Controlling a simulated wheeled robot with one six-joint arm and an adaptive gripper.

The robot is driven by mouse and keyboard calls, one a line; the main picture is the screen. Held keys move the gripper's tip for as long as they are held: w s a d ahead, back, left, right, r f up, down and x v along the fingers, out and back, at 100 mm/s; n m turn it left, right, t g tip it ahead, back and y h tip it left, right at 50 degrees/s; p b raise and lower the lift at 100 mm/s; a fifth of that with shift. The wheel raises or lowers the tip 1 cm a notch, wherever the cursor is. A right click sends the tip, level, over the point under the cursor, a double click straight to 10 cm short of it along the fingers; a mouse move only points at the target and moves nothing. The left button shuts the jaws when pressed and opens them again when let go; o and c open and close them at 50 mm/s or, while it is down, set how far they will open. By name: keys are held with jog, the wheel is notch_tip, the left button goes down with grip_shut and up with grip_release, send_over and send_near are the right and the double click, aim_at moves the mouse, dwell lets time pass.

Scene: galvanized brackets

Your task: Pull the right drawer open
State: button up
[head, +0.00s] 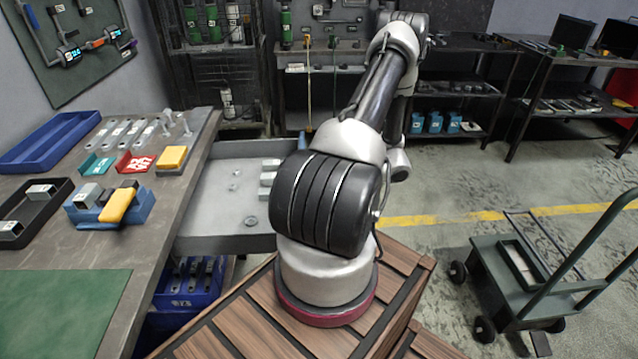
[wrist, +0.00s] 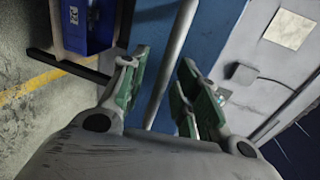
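In the head view a grey drawer (head: 205,243) stands pulled out from the right side of the workbench, with small metal parts inside. Its far right end is hidden behind my arm. In the wrist view a blue panel (wrist: 213,32) carries a grey bar handle (wrist: 180,38). My gripper (wrist: 163,88) is open, its green-padded fingers on either side of the bar, with gaps visible; I cannot tell whether either finger touches it. My gripper is hidden in the head view.
The workbench (head: 60,250) holds a blue tray, a black tray and small parts. A blue bin (head: 188,283) sits below the drawer. A green cart (head: 500,265) stands on the floor at right. Shelves line the back. Floor between arm and cart is clear.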

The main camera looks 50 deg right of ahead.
jog(key=v, duration=1.2)
dwell(0.3)
